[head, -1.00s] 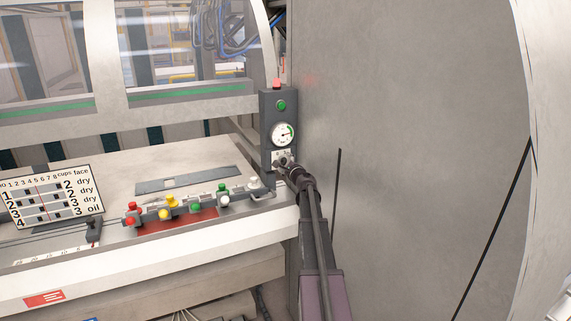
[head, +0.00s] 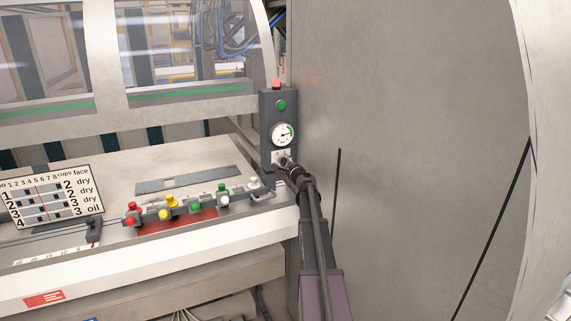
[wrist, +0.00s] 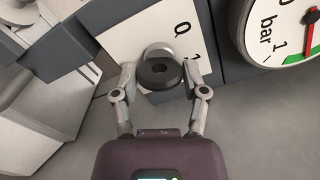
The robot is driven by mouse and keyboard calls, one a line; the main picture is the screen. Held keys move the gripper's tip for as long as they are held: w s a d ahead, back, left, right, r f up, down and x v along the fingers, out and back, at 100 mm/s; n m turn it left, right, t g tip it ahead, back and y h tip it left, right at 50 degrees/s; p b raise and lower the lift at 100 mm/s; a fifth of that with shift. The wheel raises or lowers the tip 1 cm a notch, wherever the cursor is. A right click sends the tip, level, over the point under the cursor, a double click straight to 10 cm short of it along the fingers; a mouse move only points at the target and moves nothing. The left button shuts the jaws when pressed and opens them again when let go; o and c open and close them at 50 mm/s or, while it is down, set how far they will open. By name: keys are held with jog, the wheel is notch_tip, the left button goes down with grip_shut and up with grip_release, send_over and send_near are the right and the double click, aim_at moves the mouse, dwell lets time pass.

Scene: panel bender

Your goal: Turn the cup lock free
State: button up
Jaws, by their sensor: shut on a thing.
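The cup lock, a round dark knob (wrist: 160,72) with a grey base, sits on a white plate (wrist: 128,33) marked with a Q and another character partly hidden. My gripper (wrist: 161,80) is shut on the knob, one finger on each side of it. In the head view my gripper (head: 285,163) reaches the white plate at the foot of the dark control post (head: 265,128), and covers the knob there.
A pressure gauge (head: 283,134), a green button (head: 281,105) and a red lamp (head: 277,84) are above the knob on the post. Several coloured valves (head: 168,206) stand on the bench at left. A grey wall panel (head: 420,130) rises close on the right.

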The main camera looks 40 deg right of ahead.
jog(key=n, duration=0.5)
jog(key=shift+r, duration=0.15)
jog(key=n, duration=0.5)
jog(key=shift+w+r+n, duration=0.1)
jog(key=shift+n, duration=0.2)
jog(key=o, duration=1.2)
jog(key=shift+c, duration=0.2)
jog(key=shift+s, duration=0.2)
jog(key=v, duration=1.1)
jog(key=shift+s+a, duration=0.25)
jog(key=shift+s, duration=0.1)
